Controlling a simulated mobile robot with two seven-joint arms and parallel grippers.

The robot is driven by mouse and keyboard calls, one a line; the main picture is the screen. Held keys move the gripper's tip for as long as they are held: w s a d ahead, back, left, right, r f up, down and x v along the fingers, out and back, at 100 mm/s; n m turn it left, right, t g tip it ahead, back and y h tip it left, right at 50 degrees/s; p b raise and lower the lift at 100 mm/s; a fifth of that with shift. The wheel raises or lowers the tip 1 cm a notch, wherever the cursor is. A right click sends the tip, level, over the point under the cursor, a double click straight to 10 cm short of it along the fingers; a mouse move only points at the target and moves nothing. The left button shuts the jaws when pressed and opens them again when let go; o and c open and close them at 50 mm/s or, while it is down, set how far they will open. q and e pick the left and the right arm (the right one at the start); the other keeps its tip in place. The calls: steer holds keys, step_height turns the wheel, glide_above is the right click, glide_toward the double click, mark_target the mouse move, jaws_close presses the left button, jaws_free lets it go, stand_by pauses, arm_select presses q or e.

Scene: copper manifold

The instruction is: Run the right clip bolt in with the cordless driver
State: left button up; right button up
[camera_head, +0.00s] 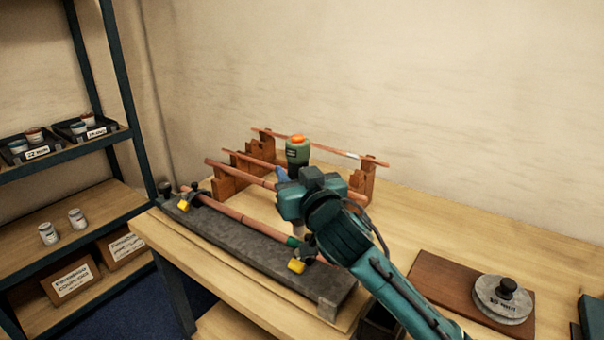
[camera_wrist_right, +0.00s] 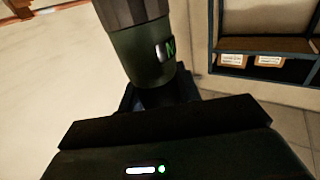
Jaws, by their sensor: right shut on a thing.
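The cordless driver (camera_head: 297,152) has a green body with an orange top. It stands roughly upright in my right gripper (camera_head: 293,180), which is shut on it. In the right wrist view its green and dark grey body (camera_wrist_right: 150,62) rises from between the jaws. The right clip (camera_head: 296,266), with a yellow part, is on the dark grey slab (camera_head: 235,240), below my right gripper in the picture. The left clip (camera_head: 184,205) is at the slab's far left end. My left gripper is not in view.
A copper pipe (camera_head: 240,216) lies along the slab. Wooden racks (camera_head: 232,180) with more copper pipes stand behind it. A brown board (camera_head: 440,282) with a grey round weight (camera_head: 502,298) lies at right. A shelf (camera_head: 100,205) with cups and boxes stands at left.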

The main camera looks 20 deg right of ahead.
step_height(320, 180, down, 3)
steer(key=shift+r+b, duration=0.15)
steer(key=shift+b, duration=0.95)
steer(key=shift+f+b, duration=0.55)
steer(key=shift+f, duration=0.05)
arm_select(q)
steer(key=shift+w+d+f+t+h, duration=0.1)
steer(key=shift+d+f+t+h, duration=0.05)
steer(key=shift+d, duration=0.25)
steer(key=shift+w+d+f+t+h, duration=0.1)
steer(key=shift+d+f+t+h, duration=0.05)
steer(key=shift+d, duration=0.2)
arm_select(e)
steer(key=shift+f, duration=0.1)
steer(key=shift+f, duration=0.1)
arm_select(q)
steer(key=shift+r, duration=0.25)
arm_select(e)
steer(key=shift+f, duration=0.75)
stand_by(1.7)
arm_select(q)
steer(key=shift+p, duration=0.3)
